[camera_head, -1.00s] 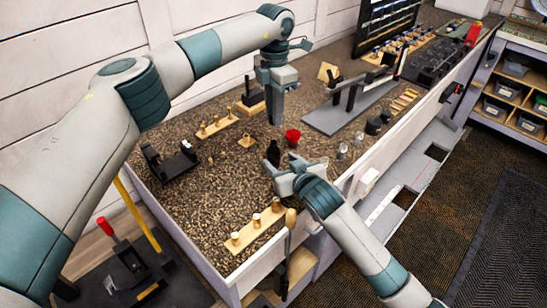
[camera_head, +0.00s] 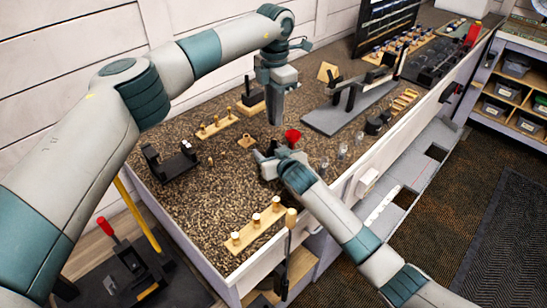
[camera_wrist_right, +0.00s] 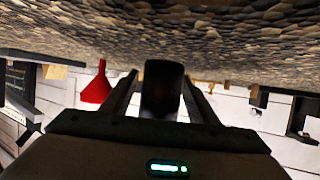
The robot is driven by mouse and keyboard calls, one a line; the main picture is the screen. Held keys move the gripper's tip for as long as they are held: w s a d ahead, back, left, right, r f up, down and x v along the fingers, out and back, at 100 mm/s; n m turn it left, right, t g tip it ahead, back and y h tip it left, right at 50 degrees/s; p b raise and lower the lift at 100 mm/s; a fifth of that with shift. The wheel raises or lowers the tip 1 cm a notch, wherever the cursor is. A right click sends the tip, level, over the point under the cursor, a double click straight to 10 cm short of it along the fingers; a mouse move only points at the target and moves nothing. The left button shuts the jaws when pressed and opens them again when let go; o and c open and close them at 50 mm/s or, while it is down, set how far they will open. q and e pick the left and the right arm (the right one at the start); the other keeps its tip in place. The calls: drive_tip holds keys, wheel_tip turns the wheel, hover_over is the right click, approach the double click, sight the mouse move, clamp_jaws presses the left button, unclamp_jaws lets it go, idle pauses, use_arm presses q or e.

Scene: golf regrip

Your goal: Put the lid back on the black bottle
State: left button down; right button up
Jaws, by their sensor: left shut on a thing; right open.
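The black bottle (camera_wrist_right: 162,88) stands between the two fingers of my right gripper (camera_wrist_right: 160,98) in the right wrist view, which looks upside down. The fingers are open on either side of it; contact is not clear. In the head view my right gripper (camera_head: 266,158) is low over the table and mostly hides the bottle. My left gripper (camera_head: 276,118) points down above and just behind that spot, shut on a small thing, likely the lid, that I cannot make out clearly.
A red funnel (camera_head: 292,136) stands close to the right of the bottle; it also shows in the right wrist view (camera_wrist_right: 97,85). A wooden strip with pegs (camera_head: 255,226) lies at the front edge. A black stand (camera_head: 170,163) is at left.

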drive_tip(key=shift+c, duration=0.2)
clamp_jaws()
use_arm(q)
wheel_tip(320, 180, down, 5)
drive_tip(key=shift+r, duration=0.1)
idle(0.9)
drive_tip(key=shift+f+n, duration=0.3)
drive_tip(key=shift+f, duration=0.65)
drive_tip(key=shift+f, duration=0.55)
idle(0.3)
